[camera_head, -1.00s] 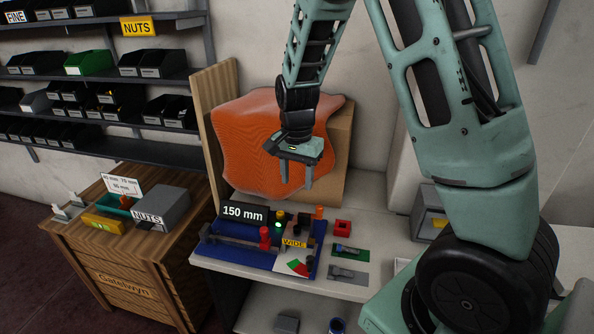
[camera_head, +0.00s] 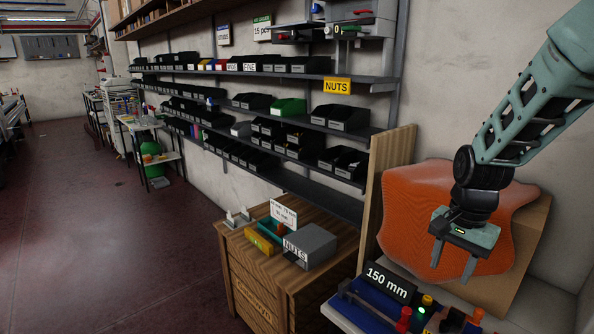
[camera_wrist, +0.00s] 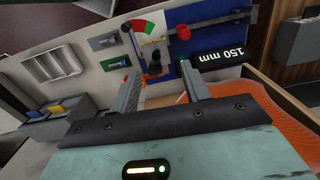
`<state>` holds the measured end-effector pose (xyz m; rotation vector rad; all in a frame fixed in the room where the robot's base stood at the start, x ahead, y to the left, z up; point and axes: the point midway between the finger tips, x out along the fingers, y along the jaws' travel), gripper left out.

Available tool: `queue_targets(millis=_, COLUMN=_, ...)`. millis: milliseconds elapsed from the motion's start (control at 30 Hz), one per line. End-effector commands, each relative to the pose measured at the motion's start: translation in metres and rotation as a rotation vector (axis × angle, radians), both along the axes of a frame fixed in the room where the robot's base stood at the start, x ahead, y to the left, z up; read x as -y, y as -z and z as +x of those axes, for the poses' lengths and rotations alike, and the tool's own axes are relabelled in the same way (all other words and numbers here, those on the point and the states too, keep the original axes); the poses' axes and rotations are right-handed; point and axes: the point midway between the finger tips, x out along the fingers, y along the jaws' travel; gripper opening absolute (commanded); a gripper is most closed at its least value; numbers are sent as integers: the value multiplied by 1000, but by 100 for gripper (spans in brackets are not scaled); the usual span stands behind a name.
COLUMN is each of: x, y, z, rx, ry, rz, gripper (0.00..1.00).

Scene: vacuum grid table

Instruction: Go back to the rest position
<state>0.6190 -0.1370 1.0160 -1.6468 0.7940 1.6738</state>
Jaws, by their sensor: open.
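My gripper (camera_head: 453,262) hangs from my teal arm at the right of the head view, its two fingers apart with nothing between them. It is above the work table, in front of an orange sheet (camera_head: 440,205). In the wrist view the open fingers (camera_wrist: 160,92) point toward a blue board (camera_wrist: 210,35). That board carries a red slider, a black knob and a sign reading 150 mm (camera_wrist: 220,54). The same board (camera_head: 360,310) shows at the bottom edge of the head view. The fingers touch nothing that I can see.
Shelves of black bins (camera_head: 345,118) line the wall. A wooden post (camera_head: 390,185) stands left of the gripper. The floor at left (camera_head: 90,240) is clear.

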Motion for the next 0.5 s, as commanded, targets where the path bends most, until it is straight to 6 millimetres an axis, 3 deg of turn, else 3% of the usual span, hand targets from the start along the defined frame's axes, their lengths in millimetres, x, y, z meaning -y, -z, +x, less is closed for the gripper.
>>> queue_targets(millis=100, x=-71, y=-17, z=-34, rx=16, ry=-318, rz=45, gripper=46)
queue_targets(millis=233, x=-139, y=-34, z=-93, rx=38, ry=-741, rz=70, gripper=46)
queue_targets(millis=333, x=-174, y=-42, z=-143, rx=52, ry=-1055, rz=66, gripper=46)
queue_targets(millis=500, x=-196, y=-46, z=-208, rx=66, ry=-1452, rz=31, gripper=46)
